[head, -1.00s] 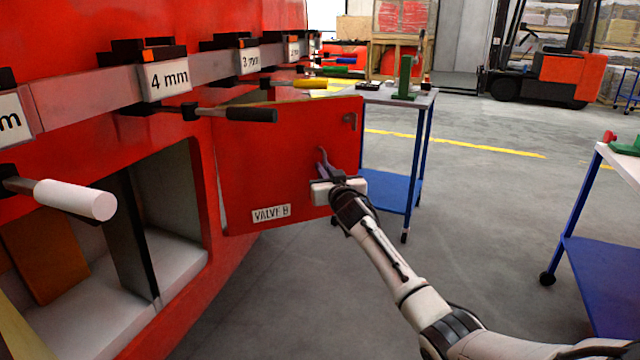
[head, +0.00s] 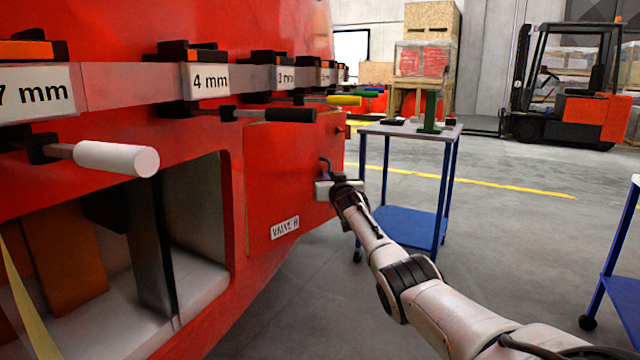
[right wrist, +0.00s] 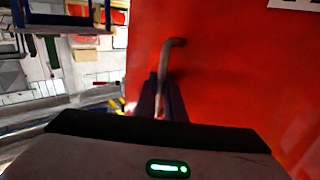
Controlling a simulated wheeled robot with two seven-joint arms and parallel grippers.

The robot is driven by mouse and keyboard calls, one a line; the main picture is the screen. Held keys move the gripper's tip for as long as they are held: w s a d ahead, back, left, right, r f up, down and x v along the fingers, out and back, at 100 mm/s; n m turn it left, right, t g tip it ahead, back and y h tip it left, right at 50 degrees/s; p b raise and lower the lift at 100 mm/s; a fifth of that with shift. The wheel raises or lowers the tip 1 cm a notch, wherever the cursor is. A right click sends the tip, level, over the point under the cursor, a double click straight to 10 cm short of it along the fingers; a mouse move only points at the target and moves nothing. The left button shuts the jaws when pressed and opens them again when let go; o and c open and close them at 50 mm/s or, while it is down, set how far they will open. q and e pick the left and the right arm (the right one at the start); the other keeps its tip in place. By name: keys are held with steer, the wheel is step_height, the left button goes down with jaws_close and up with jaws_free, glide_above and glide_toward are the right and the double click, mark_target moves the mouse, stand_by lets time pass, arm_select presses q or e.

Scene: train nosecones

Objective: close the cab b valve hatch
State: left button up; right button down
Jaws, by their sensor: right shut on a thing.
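The cab B valve hatch (head: 290,180) is a red panel labelled "VALVE B" on the red cab side, left of centre in the head view. It stands at a steep slant, close to the line of the cab wall. I cannot tell whether it is flush. My right gripper (head: 328,178) is at its outer face near the far edge, shut on the hatch handle (head: 324,163). In the right wrist view the handle (right wrist: 168,62) is a bent dark bar rising from between my fingers (right wrist: 160,98) against the red panel (right wrist: 230,75). My left gripper is out of view.
A black-gripped lever (head: 290,115) sticks out across the hatch's top. A white-gripped lever (head: 115,158) juts out nearer, above an open compartment (head: 200,270). A blue trolley (head: 410,222) stands right of the hatch.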

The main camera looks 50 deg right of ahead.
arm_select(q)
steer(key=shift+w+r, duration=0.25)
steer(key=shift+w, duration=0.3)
arm_select(e)
steer(key=shift+w, duration=0.2)
steer(key=c, duration=1.8)
jaws_free()
steer(key=shift+a, duration=0.1)
steer(key=shift+c, duration=0.2)
arm_select(q)
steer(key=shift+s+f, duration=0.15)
steer(key=p, duration=0.2)
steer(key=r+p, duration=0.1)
steer(key=p, duration=0.1)
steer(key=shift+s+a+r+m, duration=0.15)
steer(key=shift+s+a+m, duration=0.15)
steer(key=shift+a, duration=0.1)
arm_select(e)
steer(key=v, duration=1)
steer(key=shift+s+a, duration=0.1)
